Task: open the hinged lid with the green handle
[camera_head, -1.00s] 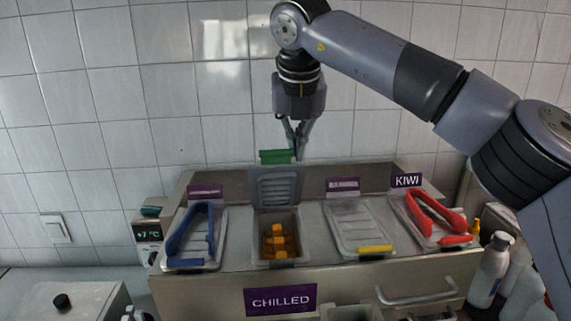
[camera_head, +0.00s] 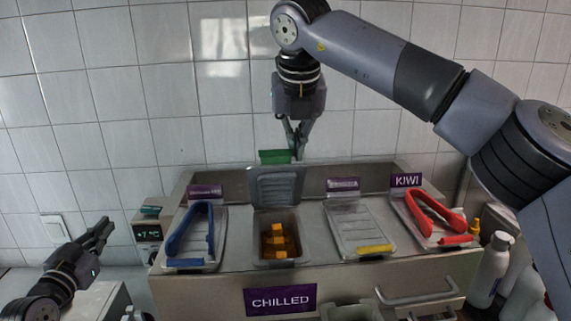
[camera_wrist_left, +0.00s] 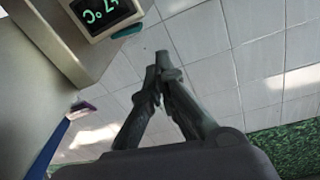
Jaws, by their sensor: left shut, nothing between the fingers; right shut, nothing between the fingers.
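The lid with the green handle (camera_head: 275,156) stands raised, nearly upright, at the back of its compartment in the head view; its clear panel (camera_head: 277,186) is below the handle. The open compartment (camera_head: 262,262) under it holds several orange cubes (camera_head: 278,240). My right gripper (camera_head: 298,156) is shut and empty, pointing down right beside the green handle; I cannot tell whether it touches it. My left gripper (camera_head: 108,224) is shut and empty at the lower left, well away from the lid; in the left wrist view its fingers (camera_wrist_left: 162,62) are together before the tiled wall.
Blue tongs (camera_head: 190,235) lie on the left lid and red tongs (camera_head: 436,215) on the right one. A lid with a yellow handle (camera_head: 375,249) is closed. A temperature display (camera_head: 148,233) stands near my left gripper. A white bottle (camera_head: 491,268) is at right.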

